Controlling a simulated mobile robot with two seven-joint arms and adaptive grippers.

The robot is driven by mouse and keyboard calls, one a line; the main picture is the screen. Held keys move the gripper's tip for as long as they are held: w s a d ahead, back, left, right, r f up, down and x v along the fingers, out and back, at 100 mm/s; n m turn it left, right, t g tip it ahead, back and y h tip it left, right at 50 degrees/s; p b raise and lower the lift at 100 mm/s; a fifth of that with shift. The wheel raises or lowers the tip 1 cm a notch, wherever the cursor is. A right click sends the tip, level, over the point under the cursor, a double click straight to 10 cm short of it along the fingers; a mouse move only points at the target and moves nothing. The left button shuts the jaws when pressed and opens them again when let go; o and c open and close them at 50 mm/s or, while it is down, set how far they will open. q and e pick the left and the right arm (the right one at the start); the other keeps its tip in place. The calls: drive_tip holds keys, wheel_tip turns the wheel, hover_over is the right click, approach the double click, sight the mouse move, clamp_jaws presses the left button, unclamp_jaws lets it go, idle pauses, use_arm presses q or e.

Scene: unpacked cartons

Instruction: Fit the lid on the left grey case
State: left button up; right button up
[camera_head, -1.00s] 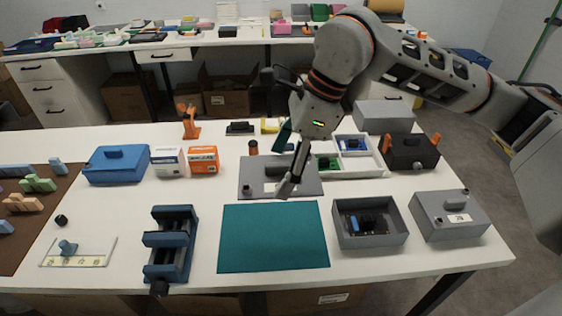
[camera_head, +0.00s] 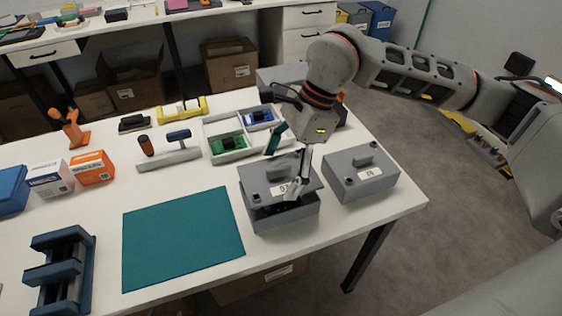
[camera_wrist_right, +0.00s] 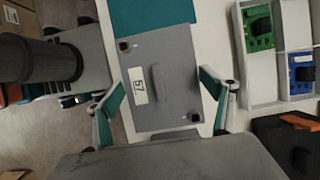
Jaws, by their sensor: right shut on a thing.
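The left grey case (camera_head: 284,221) stands on the white table right of the teal mat. The grey lid (camera_head: 262,172), with a bar handle and a printed label, is over it, tilted, with a dark gap along the front. My right gripper (camera_head: 287,164) is shut on the lid, one finger at each of two opposite edges. In the right wrist view the lid (camera_wrist_right: 178,65) lies between the widely spread fingers of my gripper (camera_wrist_right: 163,93), and its handle is free between them. The lid hides most of the case's inside. My left gripper is not in view.
A lidded grey case (camera_head: 362,188) stands close on the right, near the table edge. A white tray (camera_head: 207,140) with green and blue parts is behind. The teal mat (camera_head: 183,238) lies clear on the left, with a blue vise (camera_head: 62,270) beyond it.

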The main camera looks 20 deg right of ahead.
drive_tip(key=shift+a+f+b, duration=0.1)
drive_tip(key=shift+f+b, duration=0.4)
drive_tip(key=shift+f, duration=0.65)
drive_tip(key=shift+r, duration=0.2)
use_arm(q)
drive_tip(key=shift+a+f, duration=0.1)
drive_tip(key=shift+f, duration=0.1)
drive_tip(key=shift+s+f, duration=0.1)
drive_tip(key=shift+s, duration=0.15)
use_arm(e)
drive_tip(key=shift+f, duration=0.1)
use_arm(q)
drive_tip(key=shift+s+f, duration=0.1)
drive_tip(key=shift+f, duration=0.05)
use_arm(e)
drive_tip(key=shift+f, duration=0.3)
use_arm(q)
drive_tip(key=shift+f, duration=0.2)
use_arm(e)
drive_tip(key=shift+f, duration=0.3)
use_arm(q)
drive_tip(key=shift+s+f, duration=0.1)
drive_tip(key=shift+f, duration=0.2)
use_arm(e)
drive_tip(key=shift+f, duration=0.6)
